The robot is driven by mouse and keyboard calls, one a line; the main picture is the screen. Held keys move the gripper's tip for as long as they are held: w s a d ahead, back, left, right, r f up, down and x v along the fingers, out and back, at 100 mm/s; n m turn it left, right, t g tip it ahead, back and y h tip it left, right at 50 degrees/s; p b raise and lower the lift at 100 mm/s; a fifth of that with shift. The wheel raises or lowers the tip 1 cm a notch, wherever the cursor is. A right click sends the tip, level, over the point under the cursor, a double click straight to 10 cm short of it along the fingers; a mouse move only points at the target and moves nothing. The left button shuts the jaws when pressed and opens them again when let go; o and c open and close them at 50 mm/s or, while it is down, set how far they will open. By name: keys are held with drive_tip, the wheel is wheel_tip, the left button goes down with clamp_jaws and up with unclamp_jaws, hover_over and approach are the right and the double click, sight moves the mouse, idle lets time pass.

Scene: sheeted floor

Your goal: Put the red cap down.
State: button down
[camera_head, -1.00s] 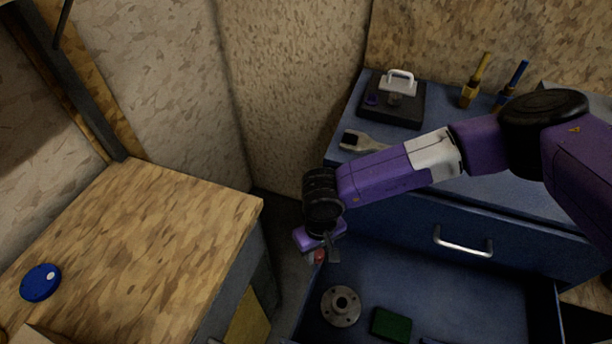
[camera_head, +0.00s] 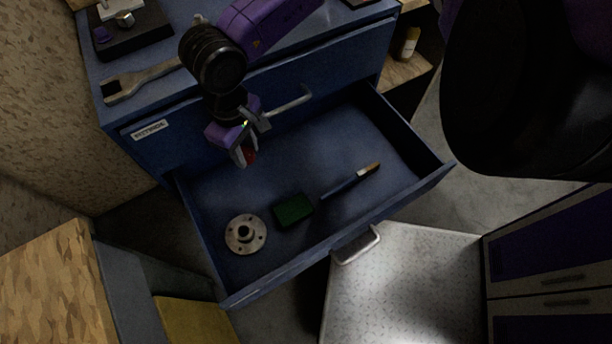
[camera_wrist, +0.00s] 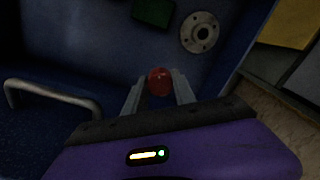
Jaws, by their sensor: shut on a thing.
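The red cap (camera_wrist: 159,82) is between the two fingers of my gripper (camera_wrist: 158,93) in the wrist view. The cap appears to be above the drawer floor; the exact height is hard to tell. The fingers hide part of the cap.
In the drawer lie a grey flanged disc (camera_head: 246,234), a dark green block (camera_head: 293,210) and a brush (camera_head: 351,181). A drawer handle (camera_head: 290,104) is close behind my gripper. A wrench (camera_head: 142,81) lies on the cabinet top.

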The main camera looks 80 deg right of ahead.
sight(264, 192)
drive_tip(key=shift+s+d+r, duration=0.15)
drive_tip(key=shift+s+d, duration=0.15)
drive_tip(key=shift+s, duration=0.15)
wheel_tip(264, 192, down, 20)
drive_tip(key=shift+b, duration=0.75)
drive_tip(key=shift+f, duration=0.2)
drive_tip(key=c, duration=1)
unclamp_jaws()
drive_tip(key=shift+c, duration=0.2)
drive_tip(key=shift+r, duration=0.15)
